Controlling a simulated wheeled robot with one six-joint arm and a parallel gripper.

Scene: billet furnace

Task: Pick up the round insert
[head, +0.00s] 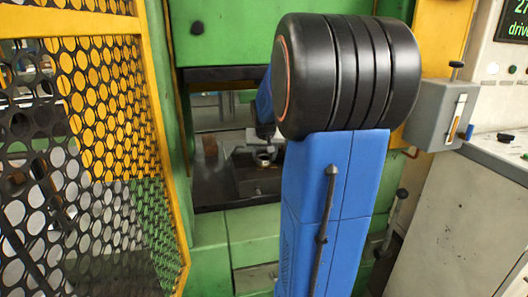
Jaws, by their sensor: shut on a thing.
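The round insert (263,158) shows as a small pale ring at a dark block on the bed inside the green machine. My gripper (264,148) reaches into the machine opening from above and is shut on the round insert. The gripper is small in the head view, and my own blue and black arm hides part of it. I cannot tell whether the insert is seated in the block or lifted a little.
The green machine frame (230,30) surrounds the opening. A yellow-framed mesh guard (75,120) stands close on the left. A grey lever box (440,112) and a pale control cabinet (460,215) stand on the right. A small brown block (210,145) is left inside the opening.

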